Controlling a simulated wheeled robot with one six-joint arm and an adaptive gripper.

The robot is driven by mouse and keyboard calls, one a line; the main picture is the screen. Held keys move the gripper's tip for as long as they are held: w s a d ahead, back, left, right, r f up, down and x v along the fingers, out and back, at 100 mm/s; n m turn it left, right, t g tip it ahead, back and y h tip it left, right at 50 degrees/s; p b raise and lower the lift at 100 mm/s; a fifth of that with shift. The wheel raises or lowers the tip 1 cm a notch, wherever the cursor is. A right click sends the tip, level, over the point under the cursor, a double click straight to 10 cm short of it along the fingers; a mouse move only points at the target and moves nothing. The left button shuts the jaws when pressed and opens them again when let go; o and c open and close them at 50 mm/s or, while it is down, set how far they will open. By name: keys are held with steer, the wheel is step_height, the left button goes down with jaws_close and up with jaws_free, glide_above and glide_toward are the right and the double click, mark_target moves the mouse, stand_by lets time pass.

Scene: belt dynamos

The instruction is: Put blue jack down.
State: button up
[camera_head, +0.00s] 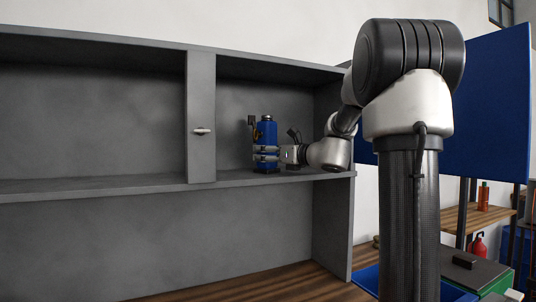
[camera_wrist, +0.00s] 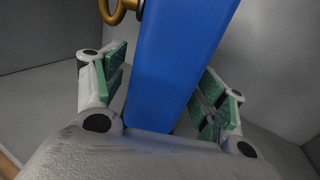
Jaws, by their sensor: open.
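The blue jack (camera_head: 268,131) stands upright on the grey shelf (camera_head: 230,179), in the right-hand compartment near its front edge. My gripper (camera_head: 262,153) reaches in from the right, with its fingers around the jack's lower part. In the wrist view the jack (camera_wrist: 180,55) fills the middle, between the green-padded fingers of my gripper (camera_wrist: 168,100). Gaps show between the pads and the jack on both sides, so the gripper is open. A brass-coloured ring (camera_wrist: 121,10) shows at the top beside the jack. The jack's underside is hidden.
A grey upright panel with a handle (camera_head: 201,131) stands left of the jack. The compartment's side wall (camera_head: 328,105) is close to my wrist. The shelf left of the panel is bare. A wooden surface (camera_head: 250,284) lies below, and a red extinguisher (camera_head: 478,246) is at far right.

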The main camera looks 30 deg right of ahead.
steer(key=shift+s+d+r, duration=0.1)
steer(key=shift+s+r, duration=0.05)
steer(key=v, duration=1.2)
steer(key=s+a+f+n+g, duration=0.8)
steer(key=s+a+f+n, duration=0.3)
steer(key=a+f+n, duration=0.2)
steer(key=s+d+f+n+g+h, duration=0.2)
steer(key=s+d+f+n+h, duration=0.1)
steer(key=s+n, duration=0.4)
steer(key=s+d+f+n+g+h, duration=0.2)
steer(key=s+f+n, duration=0.4)
steer(key=n, duration=0.5)
steer(key=shift+s+d+n+h, duration=0.3)
steer(key=shift+s+d+h, duration=0.2)
steer(key=shift+s+h, duration=0.4)
